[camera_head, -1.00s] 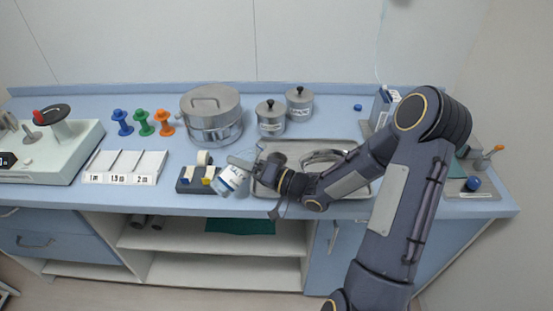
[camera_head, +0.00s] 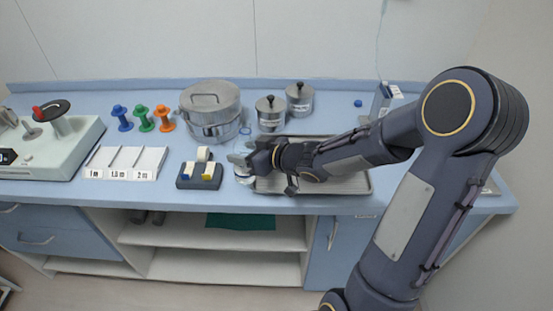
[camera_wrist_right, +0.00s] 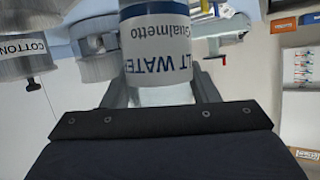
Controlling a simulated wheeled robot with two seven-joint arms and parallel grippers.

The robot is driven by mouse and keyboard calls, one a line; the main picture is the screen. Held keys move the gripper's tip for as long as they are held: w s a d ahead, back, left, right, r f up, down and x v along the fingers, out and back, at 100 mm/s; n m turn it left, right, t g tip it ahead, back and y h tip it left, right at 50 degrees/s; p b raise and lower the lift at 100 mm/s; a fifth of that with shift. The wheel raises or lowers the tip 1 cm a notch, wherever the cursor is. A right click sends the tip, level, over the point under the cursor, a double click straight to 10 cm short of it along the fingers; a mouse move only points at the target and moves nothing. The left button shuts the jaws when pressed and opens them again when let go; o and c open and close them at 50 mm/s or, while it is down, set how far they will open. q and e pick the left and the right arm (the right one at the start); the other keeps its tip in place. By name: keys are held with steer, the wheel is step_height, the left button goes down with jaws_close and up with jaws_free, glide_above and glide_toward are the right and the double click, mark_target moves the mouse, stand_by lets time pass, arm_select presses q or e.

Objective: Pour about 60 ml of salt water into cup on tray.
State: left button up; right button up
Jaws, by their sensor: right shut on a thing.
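My right gripper (camera_head: 246,160) is shut on the salt water bottle (camera_head: 243,180), at the left edge of the metal tray (camera_head: 345,187). The bottle is clear with a white label, mostly hidden by the gripper, and looks about upright; I cannot tell whether it touches the counter. In the right wrist view, the bottle (camera_wrist_right: 156,50) stands between the two fingers, with "LT WATER" readable on its label. My arm covers much of the tray, and I cannot make out a cup on it. My left gripper is not in view.
A tape dispenser (camera_head: 200,175) stands close left of the bottle. A large steel drum (camera_head: 211,112) and two lidded steel jars (camera_head: 270,115) (camera_head: 300,99) stand behind. A sorting rack (camera_head: 124,163) and coloured knobbed pieces (camera_head: 143,120) are further left.

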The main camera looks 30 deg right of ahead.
steer(key=shift+n+b, duration=0.4)
steer(key=shift+h, duration=0.3)
stand_by(1.8)
